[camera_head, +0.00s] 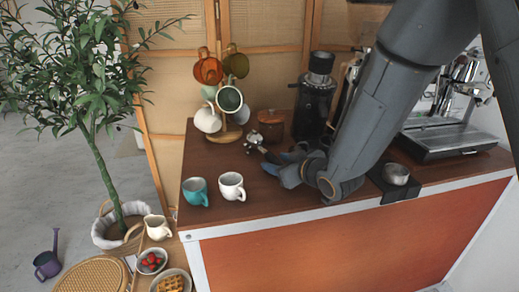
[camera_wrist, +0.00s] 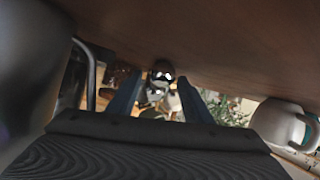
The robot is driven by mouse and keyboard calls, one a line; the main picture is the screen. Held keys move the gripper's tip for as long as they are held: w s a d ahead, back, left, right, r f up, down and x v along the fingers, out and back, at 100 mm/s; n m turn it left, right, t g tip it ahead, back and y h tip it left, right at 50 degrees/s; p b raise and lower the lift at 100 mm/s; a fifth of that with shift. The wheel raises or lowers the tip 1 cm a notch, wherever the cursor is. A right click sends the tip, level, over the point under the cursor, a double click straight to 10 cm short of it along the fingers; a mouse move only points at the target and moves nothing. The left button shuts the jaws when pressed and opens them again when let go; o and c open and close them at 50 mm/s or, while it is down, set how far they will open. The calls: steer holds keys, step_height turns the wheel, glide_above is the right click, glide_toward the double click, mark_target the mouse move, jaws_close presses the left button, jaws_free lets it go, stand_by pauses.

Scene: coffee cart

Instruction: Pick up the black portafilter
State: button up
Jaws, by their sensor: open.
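The black portafilter lies on the brown cart top in the head view, its metal head (camera_head: 254,141) toward the mug tree and its dark handle (camera_head: 271,156) pointing at my gripper (camera_head: 278,168). My gripper is low over the counter, with its fingers close to the handle. In the wrist view the fingers of my gripper (camera_wrist: 159,82) are apart, and the shiny portafilter head (camera_wrist: 162,72) shows between and beyond them. The handle is mostly hidden there, and I cannot tell whether the fingers touch it.
A white mug (camera_head: 231,186) and a teal mug (camera_head: 195,191) stand left of my gripper. Behind are a mug tree (camera_head: 228,128), a brown jar (camera_head: 271,125) and a black grinder (camera_head: 314,105). A metal cup (camera_head: 396,174) and the espresso machine (camera_head: 450,138) are at right.

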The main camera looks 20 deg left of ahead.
steer(key=shift+c, duration=0.5)
jaws_close()
steer(key=shift+w, duration=0.1)
steer(key=shift+r, duration=0.1)
